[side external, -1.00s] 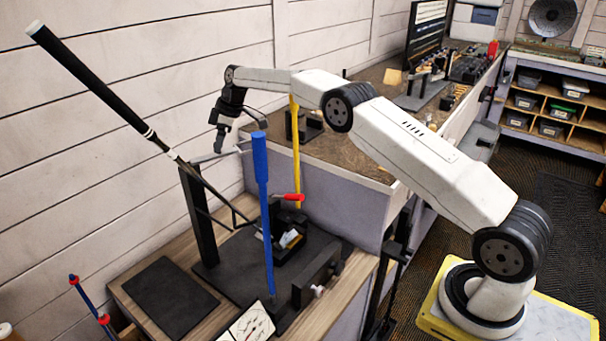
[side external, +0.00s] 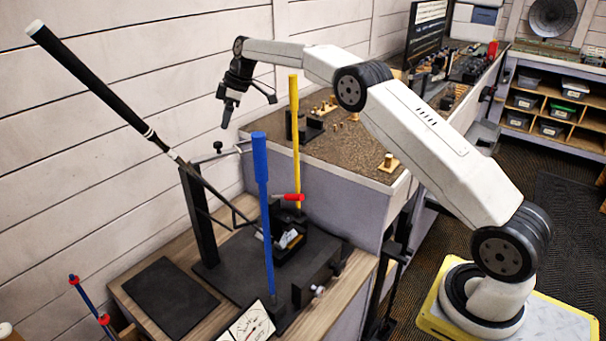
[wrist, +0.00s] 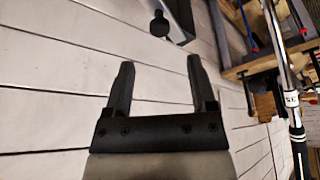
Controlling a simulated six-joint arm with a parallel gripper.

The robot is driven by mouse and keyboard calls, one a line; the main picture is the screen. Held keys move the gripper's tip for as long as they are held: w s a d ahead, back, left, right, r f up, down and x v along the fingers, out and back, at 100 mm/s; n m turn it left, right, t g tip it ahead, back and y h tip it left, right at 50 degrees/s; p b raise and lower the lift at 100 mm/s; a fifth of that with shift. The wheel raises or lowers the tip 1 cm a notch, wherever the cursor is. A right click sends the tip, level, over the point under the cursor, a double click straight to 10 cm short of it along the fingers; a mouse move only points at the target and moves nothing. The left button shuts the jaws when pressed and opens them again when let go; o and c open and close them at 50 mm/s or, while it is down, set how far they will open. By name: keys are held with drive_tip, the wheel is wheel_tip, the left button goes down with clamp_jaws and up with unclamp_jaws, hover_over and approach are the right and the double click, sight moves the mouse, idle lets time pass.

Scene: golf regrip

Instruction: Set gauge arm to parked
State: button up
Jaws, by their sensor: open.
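My gripper (side external: 227,118) hangs open and empty above a black post (side external: 197,215). A thin bar, probably the gauge arm (side external: 228,152), reaches right from the post's top. A small dark knob (side external: 217,147) stands on it below my fingertips, apart from them. In the wrist view, my open fingers (wrist: 158,68) have nothing between them, and the knob (wrist: 158,25) shows beyond their tips. A golf club with a black grip (side external: 90,80) slants past the post. A white dial with a red needle (side external: 252,322) stands at the front.
A blue upright handle (side external: 261,165) and a yellow one (side external: 294,140) rise to the right of the bar. A red-handled clamp (side external: 290,197) sits on the dark base (side external: 225,255). The plank wall (side external: 150,60) is close behind. A black mat (side external: 170,297) lies clear.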

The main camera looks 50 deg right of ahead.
drive_tip(key=shift+s+d+r, duration=0.1)
drive_tip(key=shift+d+r, duration=0.05)
drive_tip(key=shift+r, duration=0.2)
drive_tip(key=shift+r, duration=0.1)
clamp_jaws()
drive_tip(key=s+a+r+n+t+h, duration=0.1)
drive_tip(key=s+a+r+t+h, duration=0.1)
drive_tip(key=s+a, duration=0.3)
drive_tip(key=shift+s+n+t, duration=0.3)
drive_tip(key=shift+s+t, duration=0.6)
drive_tip(key=shift+s, duration=1.45)
